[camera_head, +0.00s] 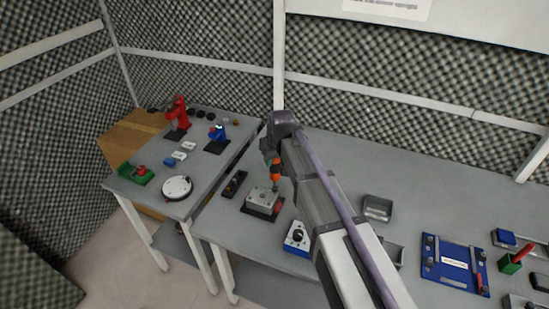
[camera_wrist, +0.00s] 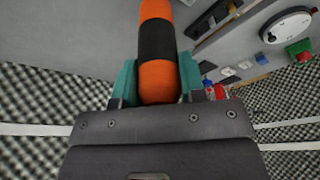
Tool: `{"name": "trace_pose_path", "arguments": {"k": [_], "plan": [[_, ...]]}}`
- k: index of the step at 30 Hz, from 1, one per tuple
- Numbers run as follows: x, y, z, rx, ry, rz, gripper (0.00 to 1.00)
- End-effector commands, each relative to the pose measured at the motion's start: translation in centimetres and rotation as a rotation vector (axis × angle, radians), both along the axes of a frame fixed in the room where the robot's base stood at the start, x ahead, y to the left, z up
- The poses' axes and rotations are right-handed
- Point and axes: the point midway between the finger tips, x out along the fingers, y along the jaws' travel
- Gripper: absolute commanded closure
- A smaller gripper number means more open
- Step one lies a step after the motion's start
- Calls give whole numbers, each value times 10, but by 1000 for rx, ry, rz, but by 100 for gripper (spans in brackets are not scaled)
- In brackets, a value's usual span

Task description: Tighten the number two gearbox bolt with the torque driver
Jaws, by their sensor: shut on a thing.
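The torque driver (camera_head: 276,172), orange with a black band, is held by my gripper (camera_head: 270,158) above the gearbox (camera_head: 262,201). In the wrist view the driver (camera_wrist: 157,50) stands between the two teal fingers of my gripper (camera_wrist: 157,88), which are shut on it. The gearbox is a light grey block on a dark base near the front of the table. The driver points down at the right part of its top. I cannot tell whether the tip touches a bolt. The bolts are too small to tell apart, and no numbers can be read.
A black holder (camera_head: 234,184) lies left of the gearbox, and a blue box with a dial (camera_head: 297,238) stands to its right. A metal tray (camera_head: 377,208) and a blue board (camera_head: 454,265) are farther right. A gap separates the left table with the round white dial (camera_head: 177,187).

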Motion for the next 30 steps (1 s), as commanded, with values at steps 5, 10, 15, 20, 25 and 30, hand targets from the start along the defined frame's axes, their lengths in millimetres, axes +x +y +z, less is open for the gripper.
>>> {"name": "trace_pose_path", "arguments": {"k": [5,10,15,20,25,30], "plan": [[0,0,0,0,0,0,93],[0,0,-2,0,0,0,93],[0,0,-5,0,0,0,93],[0,0,-7,0,0,0,93],[0,0,-9,0,0,0,93],[0,0,-12,0,0,0,93]]}}
